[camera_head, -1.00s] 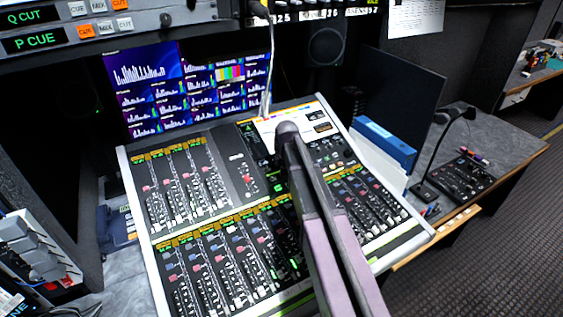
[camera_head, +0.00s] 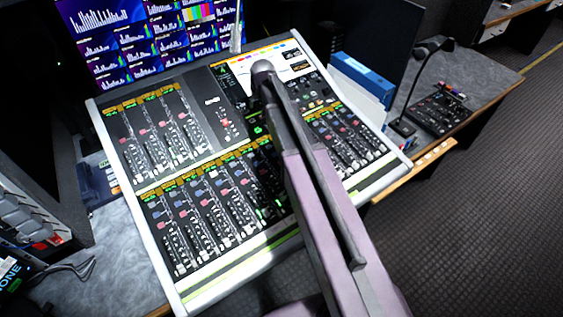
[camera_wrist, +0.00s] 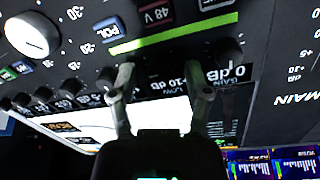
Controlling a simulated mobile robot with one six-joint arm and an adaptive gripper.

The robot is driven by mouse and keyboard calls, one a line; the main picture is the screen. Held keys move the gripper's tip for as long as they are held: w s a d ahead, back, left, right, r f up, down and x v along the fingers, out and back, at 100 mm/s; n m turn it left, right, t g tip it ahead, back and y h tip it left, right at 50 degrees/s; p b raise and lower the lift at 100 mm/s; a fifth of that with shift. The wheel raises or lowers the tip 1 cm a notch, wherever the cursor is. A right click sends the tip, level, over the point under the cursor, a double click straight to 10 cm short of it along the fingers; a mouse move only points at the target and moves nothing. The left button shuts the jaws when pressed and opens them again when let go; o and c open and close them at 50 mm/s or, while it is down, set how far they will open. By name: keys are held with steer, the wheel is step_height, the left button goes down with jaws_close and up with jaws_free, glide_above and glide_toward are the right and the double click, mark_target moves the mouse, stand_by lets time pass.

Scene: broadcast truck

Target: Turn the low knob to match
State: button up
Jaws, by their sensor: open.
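In the wrist view, my gripper (camera_wrist: 164,72) is open, its two grey fingers apart with no knob between them. A printed low label, ±10 dB (camera_wrist: 172,88), shows between the fingers. A dark knob (camera_wrist: 107,77) is close beside the left finger; I cannot tell whether they touch or whether this is the low knob. Another dark knob (camera_wrist: 231,50) is right of the right finger, by the gain and 0 dB print. In the head view, the mixing console (camera_head: 192,302) lies under my arm. My gripper is hidden there, and no knob setting is readable.
A large white knob (camera_wrist: 33,35) and a row of small dark knobs (camera_wrist: 43,95) are at left in the wrist view. The head view shows monitors (camera_head: 150,35) behind the console, a blue binder (camera_head: 362,75) and a gooseneck microphone (camera_head: 428,62) to its right.

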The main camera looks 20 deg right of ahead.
steer(key=n, duration=0.4)
steer(key=p+v, duration=1.3)
steer(key=v, duration=0.1)
steer(key=s+f+m+g+b, duration=0.1)
steer(key=s+f+b, duration=0.3)
steer(key=s, duration=0.3)
steer(key=s+f+m+g+b, duration=0.1)
steer(key=s+f+b, duration=0.3)
steer(key=s, duration=0.4)
steer(key=s+f+m+g+b, duration=0.2)
steer(key=s+f+b, duration=0.3)
steer(key=s, duration=0.3)
steer(key=shift+a+f, duration=0.1)
steer(key=shift+f, duration=0.5)
steer(key=shift+s+f, duration=0.25)
steer(key=shift+s, duration=0.25)
steer(key=shift+s+r, duration=0.1)
steer(key=shift+s, duration=0.35)
stand_by(2.4)
